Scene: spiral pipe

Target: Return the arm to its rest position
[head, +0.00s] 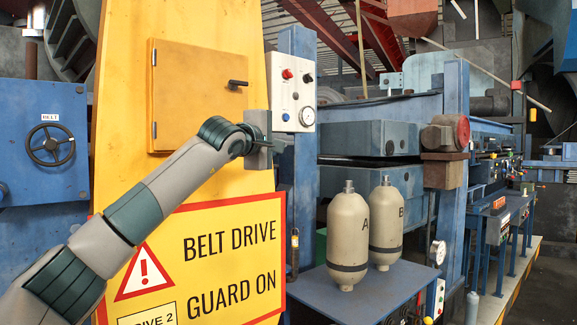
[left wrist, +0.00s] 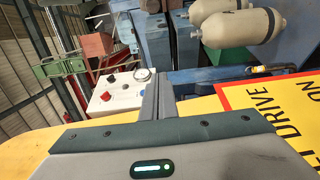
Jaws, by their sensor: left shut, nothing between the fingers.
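My left arm reaches up from the lower left in the head view. Its gripper (head: 262,141) is raised in front of the yellow guard panel (head: 265,62), just below the white control box (head: 292,92). The left gripper is shut and empty. In the left wrist view its fingers (left wrist: 154,97) lie together, with the control box (left wrist: 116,93) just to their left. I cannot tell whether the fingers touch anything. My right gripper does not show in either view.
A yellow cabinet door (head: 198,95) with a black handle is behind the arm. A warning sign (head: 215,250) is below it. Two beige bottles, A (head: 347,238) and B (head: 386,225), stand on a blue table (head: 345,300) to the right. A handwheel (head: 50,145) is at the left.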

